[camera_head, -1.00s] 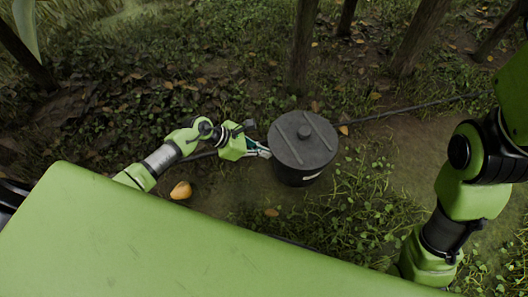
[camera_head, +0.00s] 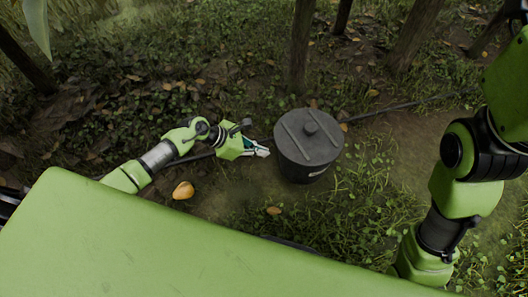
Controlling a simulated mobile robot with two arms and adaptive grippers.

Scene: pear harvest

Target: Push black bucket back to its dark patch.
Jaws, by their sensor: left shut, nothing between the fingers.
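The black bucket (camera_head: 309,145) stands upright on the ground near the middle of the view, with its lid on and a knob on top. A small pale label shows low on its near side. My left gripper (camera_head: 264,152) is shut and empty, low on the left side of the bucket. A small gap seems to separate its fingertips from the bucket wall. I cannot make out a distinct dark patch on the ground. My right arm comes down along the right edge, and its gripper is not in view.
A yellow pear (camera_head: 183,190) lies on the soil below my left arm. A tree trunk (camera_head: 302,50) stands just behind the bucket. A thin dark hose (camera_head: 385,111) runs along the ground to the right. Grass and low weeds (camera_head: 365,205) grow in front and right.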

